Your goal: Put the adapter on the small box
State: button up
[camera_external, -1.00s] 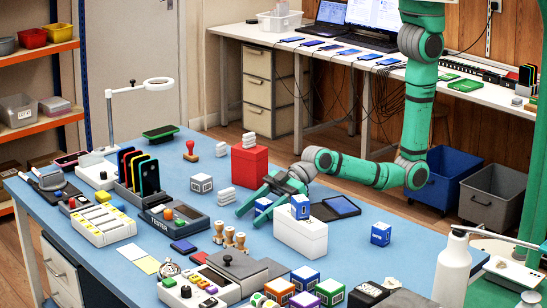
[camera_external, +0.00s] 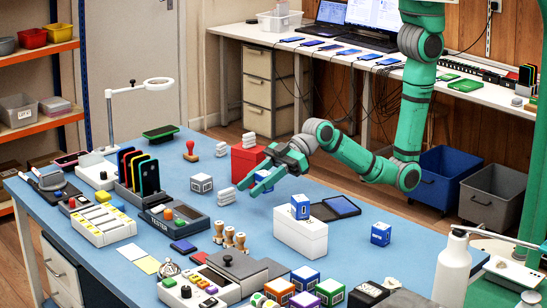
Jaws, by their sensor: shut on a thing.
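My gripper (camera_external: 249,188) is shut on a small blue-and-white block (camera_external: 262,178), taken as the adapter, and holds it above the blue table. The fingers hide part of it. A white box (camera_external: 300,238), the likely small box, stands on the table to the right of and nearer than my gripper. A similar blue-and-white block (camera_external: 300,207) stands upright on its top. A larger red box (camera_external: 246,160) stands behind my gripper, with a white ribbed piece (camera_external: 249,140) on top. Which box the task calls small is not certain.
A dark open tray with a blue inside (camera_external: 342,206) lies behind the white box. Another blue block (camera_external: 381,233) stands to its right. Wooden-handled stamps (camera_external: 229,237) and the tester (camera_external: 172,219) stand left. Coloured cubes (camera_external: 305,278) crowd the front.

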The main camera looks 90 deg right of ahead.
jog(key=shift+r, duration=0.8)
jog(key=shift+w, duration=0.1)
notch_tip(320, 180, up, 4)
jog(key=m+t+h, duration=0.2)
jog(key=m+h, duration=1.1)
jog(key=h, duration=0.1)
send_over(202, 183)
jog(key=w+d, duration=0.4)
jog(key=d, duration=0.1)
jog(key=f, duration=0.9)
jog(key=shift+a+f, duration=0.1)
jog(key=shift+a, duration=0.1)
jog(key=o, duration=1.1)
jog(key=shift+f, duration=0.1)
jog(key=shift+c, duration=0.2)
